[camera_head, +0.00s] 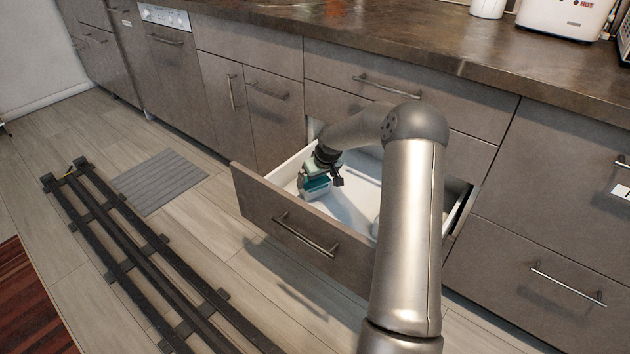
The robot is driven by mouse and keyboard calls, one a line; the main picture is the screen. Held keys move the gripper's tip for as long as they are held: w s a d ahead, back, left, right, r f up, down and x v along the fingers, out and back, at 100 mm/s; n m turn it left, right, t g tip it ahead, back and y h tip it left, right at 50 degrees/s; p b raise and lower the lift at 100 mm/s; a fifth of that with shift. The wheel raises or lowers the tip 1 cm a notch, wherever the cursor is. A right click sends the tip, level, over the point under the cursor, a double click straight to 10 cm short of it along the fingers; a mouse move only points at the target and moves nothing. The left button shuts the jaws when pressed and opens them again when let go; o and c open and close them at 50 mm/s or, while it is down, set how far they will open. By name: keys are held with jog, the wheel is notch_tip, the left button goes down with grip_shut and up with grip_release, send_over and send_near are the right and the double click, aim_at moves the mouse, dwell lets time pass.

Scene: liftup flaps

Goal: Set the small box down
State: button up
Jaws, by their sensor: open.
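A small teal and pale box (316,187) is in the left part of the open drawer (296,224), close to its front panel. My gripper (322,177) reaches down into the drawer right at the box. Its jaws are open, and the fingers are small and partly hidden against the box. I cannot tell whether the box rests fully on the drawer floor. My arm covers the right part of the drawer.
The drawer's white floor (352,196) is bare beside the box. The brown countertop (420,40) is above, with a white toaster (565,18) at the right. Dark rails (128,240) lie on the floor at left.

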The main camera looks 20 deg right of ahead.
jog(key=p+v, duration=0.1)
jog(key=v, duration=0.6)
jog(key=shift+p, duration=0.35)
